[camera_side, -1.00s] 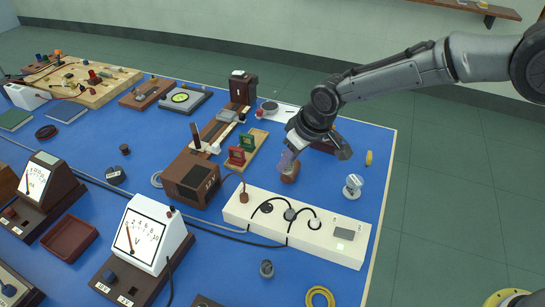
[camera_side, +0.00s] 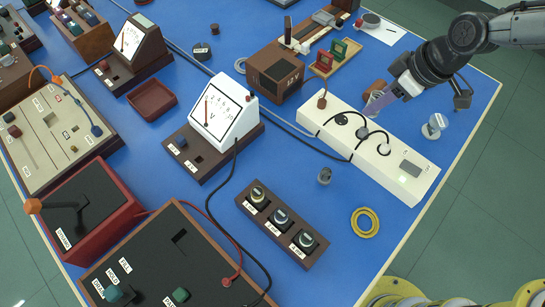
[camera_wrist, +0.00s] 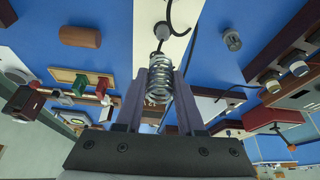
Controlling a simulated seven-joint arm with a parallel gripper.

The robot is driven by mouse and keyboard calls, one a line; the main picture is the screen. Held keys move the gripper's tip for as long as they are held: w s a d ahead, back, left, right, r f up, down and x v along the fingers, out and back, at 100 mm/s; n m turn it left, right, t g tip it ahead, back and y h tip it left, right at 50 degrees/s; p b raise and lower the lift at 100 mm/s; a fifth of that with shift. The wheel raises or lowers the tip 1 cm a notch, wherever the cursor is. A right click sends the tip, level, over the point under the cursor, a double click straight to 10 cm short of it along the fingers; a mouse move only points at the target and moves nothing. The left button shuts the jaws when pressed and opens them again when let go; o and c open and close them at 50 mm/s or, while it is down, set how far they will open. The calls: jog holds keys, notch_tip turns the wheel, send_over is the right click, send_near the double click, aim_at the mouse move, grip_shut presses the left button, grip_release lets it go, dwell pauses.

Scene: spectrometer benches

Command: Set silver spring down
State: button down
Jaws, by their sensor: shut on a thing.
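The silver spring (camera_wrist: 159,78) stands out in the wrist view as a coil between the two purple fingers. My gripper (camera_wrist: 160,75) is shut on it, with a finger on each side. In the side view my gripper (camera_side: 376,103) hangs at the back edge of the long white box (camera_side: 402,160). The spring is too small and too covered by the fingers to make out clearly there. I cannot tell the height of the spring above the blue table.
A brown cylinder (camera_wrist: 80,37) lies near the white box. A grey cylinder (camera_side: 324,176) and a yellow ring (camera_side: 365,222) are in front of it. A dark red tray (camera_side: 152,99) is at the left. Bare blue table (camera_side: 290,155) lies between the meter and the box.

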jog(key=s+a+r+n+g+y, duration=0.15)
jog(key=s+a+n, duration=0.35)
jog(key=s+a, duration=0.6)
jog(key=shift+h, duration=0.25)
jog(key=w+a+f, duration=0.2)
jog(key=a+f, duration=0.1)
jog(key=w+a+f, duration=0.2)
jog(key=f, duration=0.1)
jog(key=w+a+f, duration=0.2)
jog(key=a+f, duration=0.1)
jog(key=shift+w+a, duration=0.15)
jog(key=shift+a, duration=0.2)
jog(key=shift+w+a+f, duration=0.3)
jog(key=shift+a+f, duration=0.1)
jog(key=shift+f, duration=0.15)
jog(key=shift+w+a+f, duration=0.1)
jog(key=shift+a+f, duration=0.05)
jog(key=shift+f, duration=1.5)
jog(key=shift+f, duration=0.15)
jog(key=c, duration=0.5)
grip_release()
